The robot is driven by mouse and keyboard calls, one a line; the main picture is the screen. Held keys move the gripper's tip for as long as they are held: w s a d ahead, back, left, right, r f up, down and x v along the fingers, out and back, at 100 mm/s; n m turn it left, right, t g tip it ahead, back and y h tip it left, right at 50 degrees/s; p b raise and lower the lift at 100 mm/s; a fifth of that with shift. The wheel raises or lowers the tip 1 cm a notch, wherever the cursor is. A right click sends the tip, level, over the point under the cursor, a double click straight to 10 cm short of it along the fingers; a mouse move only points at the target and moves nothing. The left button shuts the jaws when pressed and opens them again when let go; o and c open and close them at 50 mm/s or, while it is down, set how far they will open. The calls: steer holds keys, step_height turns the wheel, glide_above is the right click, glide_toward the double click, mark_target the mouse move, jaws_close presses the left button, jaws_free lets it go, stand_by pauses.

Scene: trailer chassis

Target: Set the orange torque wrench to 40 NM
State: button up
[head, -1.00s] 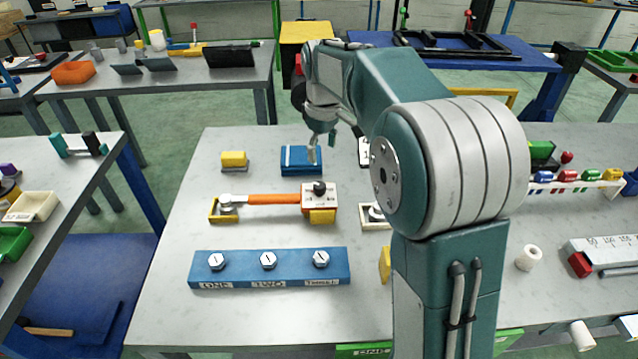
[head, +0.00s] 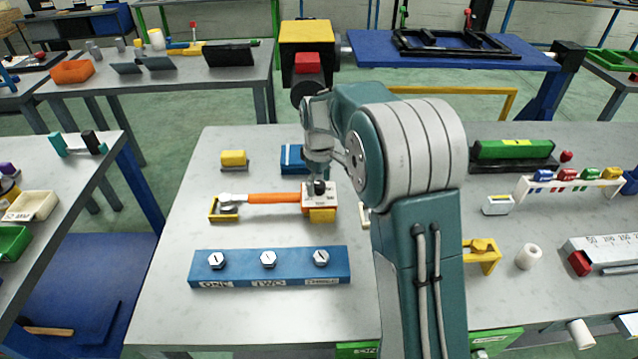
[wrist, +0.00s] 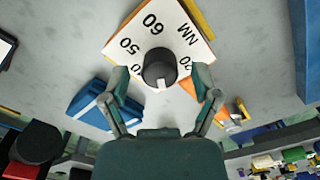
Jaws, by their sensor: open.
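The orange torque wrench (head: 272,198) lies across the table with its head in a yellow holder (head: 222,211) at the left. At its right end is a white dial plate (head: 328,199) with a black knob (head: 319,187). In the wrist view the dial plate (wrist: 185,20) shows 50, 60 and NM, with other numbers partly hidden by the black knob (wrist: 160,69). A white mark shows on the knob's edge nearest my gripper. My gripper (wrist: 160,80) is open, its two fingers on either side of the knob. I cannot tell whether they touch it.
A blue block (head: 240,268) with several bolts labelled ONE, TWO and THREE lies in front of the wrench. A blue box (head: 293,158) and a yellow block (head: 233,158) stand behind it. Table space left of the wrench is clear.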

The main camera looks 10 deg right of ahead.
steer(key=shift+f, duration=0.15)
jaws_close()
stand_by(0.4)
steer(key=m, duration=0.5)
steer(key=shift+f+m, duration=0.1)
steer(key=shift+m, duration=0.3)
steer(key=m, duration=0.5)
steer(key=shift+s+f+m, duration=0.1)
steer(key=shift+m, duration=0.3)
